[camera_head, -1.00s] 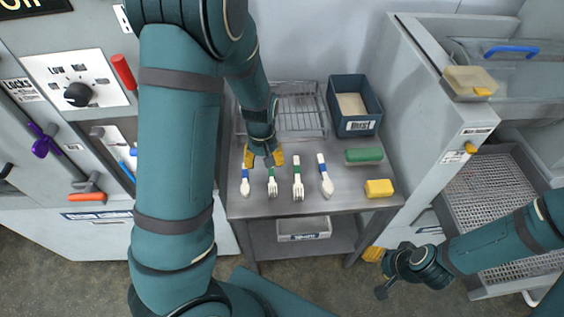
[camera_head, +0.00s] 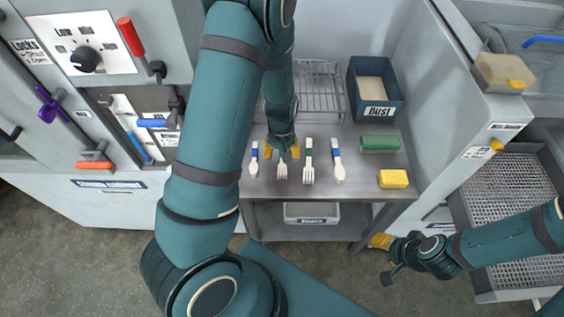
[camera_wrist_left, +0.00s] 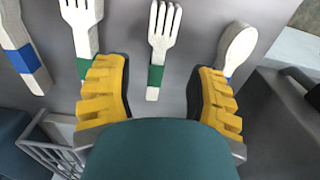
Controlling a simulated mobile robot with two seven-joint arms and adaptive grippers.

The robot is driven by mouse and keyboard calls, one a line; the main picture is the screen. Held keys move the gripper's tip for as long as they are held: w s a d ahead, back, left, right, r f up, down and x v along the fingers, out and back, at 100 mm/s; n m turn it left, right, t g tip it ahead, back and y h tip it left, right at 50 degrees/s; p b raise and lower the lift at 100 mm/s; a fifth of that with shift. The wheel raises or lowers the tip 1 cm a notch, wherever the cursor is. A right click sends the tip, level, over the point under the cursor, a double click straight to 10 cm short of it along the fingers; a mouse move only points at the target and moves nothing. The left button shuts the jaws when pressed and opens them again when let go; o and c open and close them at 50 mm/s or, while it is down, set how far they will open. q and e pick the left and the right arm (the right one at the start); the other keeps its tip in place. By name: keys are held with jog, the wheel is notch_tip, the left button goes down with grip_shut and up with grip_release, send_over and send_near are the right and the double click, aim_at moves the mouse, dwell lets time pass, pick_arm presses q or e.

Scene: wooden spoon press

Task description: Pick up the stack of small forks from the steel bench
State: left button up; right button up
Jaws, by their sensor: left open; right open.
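The small white forks (camera_head: 282,171) with a green band lie as a stack on the steel bench (camera_head: 372,212); their handle is partly hidden under my left gripper (camera_head: 282,153) in the head view. The left wrist view shows the small forks (camera_wrist_left: 158,50) between the two yellow fingers of my left gripper (camera_wrist_left: 163,95). The fingers are open and apart from the handle, and their height above the bench is unclear. A larger green-banded fork stack (camera_head: 308,163) lies beside it. My right gripper (camera_head: 381,241) is open and empty, low at the right beside the bench.
A green block (camera_head: 380,143), yellow sponge (camera_head: 393,179), wire rack (camera_head: 320,92) and dark blue bin (camera_head: 374,90) stand on the bench.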

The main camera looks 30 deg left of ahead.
aim_at(282, 167)
pick_arm(q)
notch_tip(282, 167, down, 5)
jog(key=shift+d+r+b, duration=0.1)
jog(key=shift+b, duration=0.35)
jog(key=shift+r, duration=0.1)
grip_shut()
